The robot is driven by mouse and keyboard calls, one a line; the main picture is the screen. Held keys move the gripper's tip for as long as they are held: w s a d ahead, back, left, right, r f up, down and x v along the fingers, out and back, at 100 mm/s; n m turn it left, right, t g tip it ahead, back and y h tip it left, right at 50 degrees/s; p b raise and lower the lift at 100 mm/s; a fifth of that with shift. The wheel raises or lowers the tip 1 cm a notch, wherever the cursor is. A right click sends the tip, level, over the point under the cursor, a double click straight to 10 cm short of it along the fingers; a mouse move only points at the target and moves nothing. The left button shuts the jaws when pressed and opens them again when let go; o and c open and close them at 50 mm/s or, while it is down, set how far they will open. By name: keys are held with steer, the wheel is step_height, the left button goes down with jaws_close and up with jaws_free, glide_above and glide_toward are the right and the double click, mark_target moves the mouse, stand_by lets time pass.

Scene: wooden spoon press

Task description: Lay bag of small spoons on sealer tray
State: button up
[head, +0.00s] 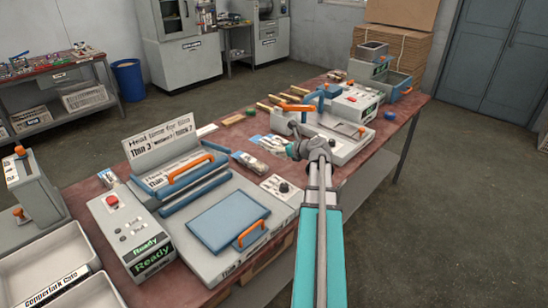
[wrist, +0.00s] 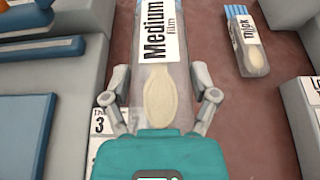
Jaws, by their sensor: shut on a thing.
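In the wrist view my gripper (wrist: 160,100) is shut on a clear bag (wrist: 160,55). The bag has a white "Medium film" label, and a pale wooden spoon shows inside it. In the head view my gripper (head: 297,150) is beyond the dial of the near sealer (head: 180,255), apart from its blue tray (head: 228,218). The tray looks bare, with an orange handle (head: 250,234) at its front edge. The sealer's bar has an orange handle (head: 192,167) too. The held bag is hard to make out in the head view.
A second bag (wrist: 243,42), labelled "Thick" with a blue end, lies on the reddish tabletop in the wrist view. A film heat-time sign (head: 160,138) stands behind the sealer. A "Ready" control box (head: 125,225) is at its left. Another press (head: 335,135) stands beyond my gripper.

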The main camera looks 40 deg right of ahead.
steer(key=w+d+f+b, duration=0.3)
steer(key=w+d, duration=0.1)
steer(key=w, duration=0.2)
steer(key=b, duration=0.4)
glide_above(274, 162)
steer(key=f, duration=0.3)
steer(key=s+f, duration=0.1)
steer(key=shift+a+f, duration=0.2)
steer(key=shift+f, duration=0.15)
steer(key=shift+w, duration=0.1)
steer(key=shift+w+d+f+b, duration=0.2)
steer(key=shift+w+f+b, duration=0.1)
steer(key=shift+f+b, duration=1.75)
steer(key=shift+b, duration=0.05)
steer(key=shift+f, duration=0.1)
steer(key=o, duration=0.8)
